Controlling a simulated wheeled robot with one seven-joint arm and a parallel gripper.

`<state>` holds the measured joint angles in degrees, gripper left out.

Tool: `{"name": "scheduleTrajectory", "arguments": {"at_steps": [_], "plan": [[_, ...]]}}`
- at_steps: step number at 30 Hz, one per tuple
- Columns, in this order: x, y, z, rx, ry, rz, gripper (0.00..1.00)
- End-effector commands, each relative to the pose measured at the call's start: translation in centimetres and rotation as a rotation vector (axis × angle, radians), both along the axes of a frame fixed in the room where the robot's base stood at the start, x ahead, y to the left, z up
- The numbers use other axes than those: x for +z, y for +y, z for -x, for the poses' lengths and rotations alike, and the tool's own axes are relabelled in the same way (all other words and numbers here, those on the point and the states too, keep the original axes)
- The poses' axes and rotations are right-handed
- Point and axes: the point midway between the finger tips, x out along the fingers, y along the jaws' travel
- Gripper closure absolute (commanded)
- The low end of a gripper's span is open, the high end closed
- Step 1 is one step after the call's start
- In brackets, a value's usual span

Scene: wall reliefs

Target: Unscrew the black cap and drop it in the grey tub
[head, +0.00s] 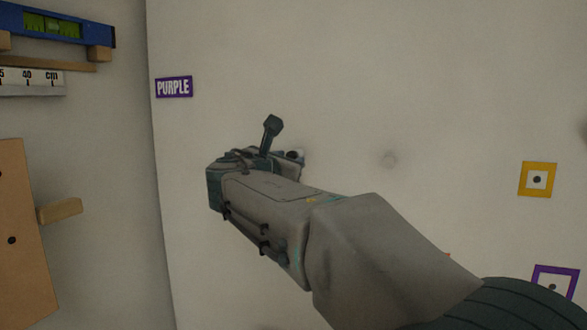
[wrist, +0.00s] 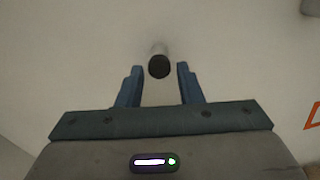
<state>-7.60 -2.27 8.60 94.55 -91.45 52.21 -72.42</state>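My gripper (wrist: 160,75) is open, with one blue finger on each side of the cap. A gap shows between the cap and each finger, and I see no contact. In the head view my gripper (head: 281,140) is in front of the wall and mostly hides the cap and neck. I cannot make out the grey tub in either view.
A purple-framed sign reading PURPLE (head: 174,87) is on the wall left of my gripper. A yellow square marker (head: 537,179) and a purple square marker (head: 555,284) are at right. A blue level (head: 55,25), a ruler (head: 30,81) and a brown board (head: 22,235) are on the left.

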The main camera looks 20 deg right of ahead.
Motion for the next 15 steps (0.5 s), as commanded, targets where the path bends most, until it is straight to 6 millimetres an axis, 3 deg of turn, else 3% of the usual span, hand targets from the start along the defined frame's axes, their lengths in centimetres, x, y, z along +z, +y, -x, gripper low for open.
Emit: {"name": "scheduleTrajectory", "arguments": {"at_steps": [6,15], "plan": [[-0.63,0.04,-0.05,0.0,-0.103,-0.14,0.67],[-0.08,0.09,-0.05,0.0,-0.262,-0.361,0.67]]}}
